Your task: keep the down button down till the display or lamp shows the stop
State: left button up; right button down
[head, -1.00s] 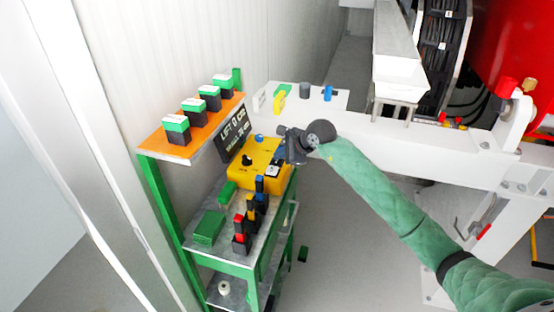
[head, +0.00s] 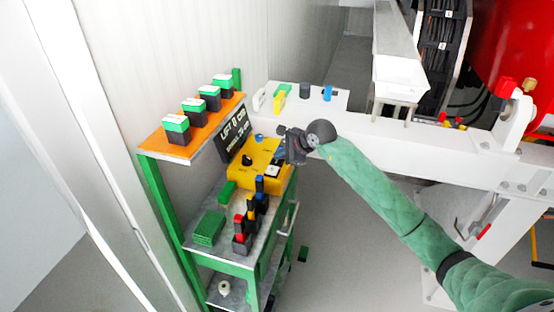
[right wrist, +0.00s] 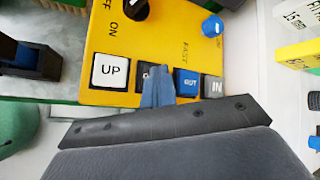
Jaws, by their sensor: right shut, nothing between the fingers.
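The yellow control box (head: 262,153) stands on the green cart. In the right wrist view the box (right wrist: 165,30) carries a white UP button (right wrist: 110,70), a dark button (right wrist: 146,70) mostly covered by my fingers, a blue OUT button (right wrist: 187,82) and a grey IN button (right wrist: 213,87). My right gripper (right wrist: 157,78) is shut and empty, its tips over the dark button; its label is hidden, and I cannot tell how far it is pressed. In the head view my right gripper (head: 284,157) is at the box. The black display (head: 234,134) reads LIFT 0 cm; its lower line is unclear. My left gripper is not in view.
An orange shelf (head: 205,140) with several green-topped black blocks stands behind the box. Red, yellow and blue-topped dark pieces (head: 242,238) stand on the cart in front. A white beam (head: 430,150) runs to the right. A black rotary knob (right wrist: 135,8) and blue knob (right wrist: 212,27) are on the box.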

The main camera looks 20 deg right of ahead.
aim_at(280, 161)
jog(key=shift+r, duration=0.15)
dwell(0.6)
jog(key=shift+r, duration=0.75)
jog(key=shift+r, duration=0.1)
jog(key=shift+r+p, duration=0.4)
jog(key=shift+r, duration=2.05)
